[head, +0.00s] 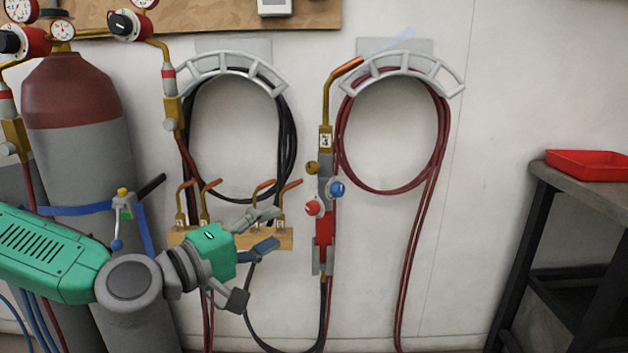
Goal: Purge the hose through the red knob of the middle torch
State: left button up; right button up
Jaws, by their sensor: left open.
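One whole torch (325,180) hangs upright on the wall right of centre, with a bent copper tip at the top. Its red knob (314,207) is on the left side and its blue knob (337,188) on the right, slightly higher. A faint pale-blue streak (390,42) slants up and right from the tip. I cannot tell from this view whether this is the middle torch. My left gripper (258,240) is open and empty, left of and a little below the red knob, apart from it. My right gripper is not in view.
A wooden rack (250,239) with several copper tips stands behind my left gripper. Black hose (290,140) and dark red hose (440,140) hang on wall brackets. A maroon-topped gas cylinder (75,130) stands left. A table with a red tray (588,164) is at right.

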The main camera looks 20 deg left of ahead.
aim_at(309, 209)
pick_arm(q)
jog(key=s+a+r+n+p, duration=0.15)
jog(key=s+n+p, duration=0.35)
jog(key=n+p, duration=0.75)
jog(key=w+d+n, duration=0.1)
jog(key=w+d, duration=0.1)
jog(key=w, duration=0.2)
jog(key=w+d+n+b, duration=0.1)
jog(key=w+d, duration=0.1)
jog(key=w, duration=0.2)
jog(key=w+d+n+b, duration=0.1)
jog(key=w+d, duration=0.1)
jog(key=w, duration=0.1)
jog(key=shift+w+f, duration=0.25)
jog(key=shift+w, duration=0.15)
grip_shut()
